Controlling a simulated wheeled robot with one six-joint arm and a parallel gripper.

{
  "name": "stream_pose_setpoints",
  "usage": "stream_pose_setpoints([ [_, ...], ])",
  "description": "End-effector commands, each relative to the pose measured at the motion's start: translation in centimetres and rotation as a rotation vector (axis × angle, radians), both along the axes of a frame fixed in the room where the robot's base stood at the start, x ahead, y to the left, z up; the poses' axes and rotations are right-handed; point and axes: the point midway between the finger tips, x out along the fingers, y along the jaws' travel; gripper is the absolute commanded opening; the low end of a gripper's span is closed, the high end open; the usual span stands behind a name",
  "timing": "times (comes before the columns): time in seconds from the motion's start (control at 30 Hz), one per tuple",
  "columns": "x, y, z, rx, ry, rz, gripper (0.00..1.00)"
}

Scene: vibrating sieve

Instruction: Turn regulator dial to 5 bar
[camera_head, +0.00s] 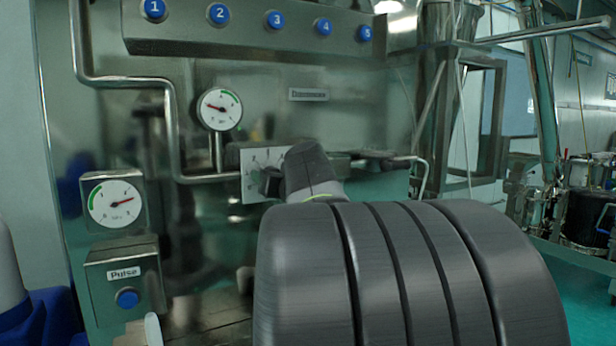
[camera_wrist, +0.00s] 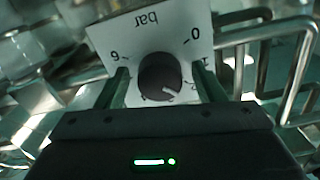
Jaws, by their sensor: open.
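The regulator dial is a round dark knob (camera_wrist: 158,77) on a white plate marked "bar" (camera_wrist: 150,24), which appears upside down in the wrist view. 0 and 1 show at its right and 6 at its left; the lower numbers are hidden. A white line on the knob points to the lower right, between the hidden numbers and the 1. My gripper (camera_wrist: 161,72) is open, one finger on each side of the knob, with visible gaps. In the head view, my gripper (camera_head: 285,178) covers much of the dial plate (camera_head: 252,158).
A pressure gauge (camera_head: 219,109) stands above the dial, its red needle pointing left. A second gauge (camera_head: 115,204) is at the lower left, above the Pulse button (camera_head: 127,298). Metal pipes (camera_head: 172,130) run around the dial. Blue numbered buttons (camera_head: 277,20) line the top.

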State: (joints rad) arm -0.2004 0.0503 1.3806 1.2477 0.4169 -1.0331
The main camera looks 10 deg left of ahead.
Motion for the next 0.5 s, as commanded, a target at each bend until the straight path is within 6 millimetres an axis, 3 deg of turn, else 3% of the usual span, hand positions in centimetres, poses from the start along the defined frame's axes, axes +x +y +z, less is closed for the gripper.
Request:
stream_pose_setpoints([
  [0.17,0.0,-0.01,-0.01,0.0,0.0,0.0,0.63],
  [0.4,-0.01,-0.03,-0.01,0.0,0.0,0.0,0.18],
  [0.5,-0.01,-0.03,-0.01,0.001,0.001,0.0,0.18],
])
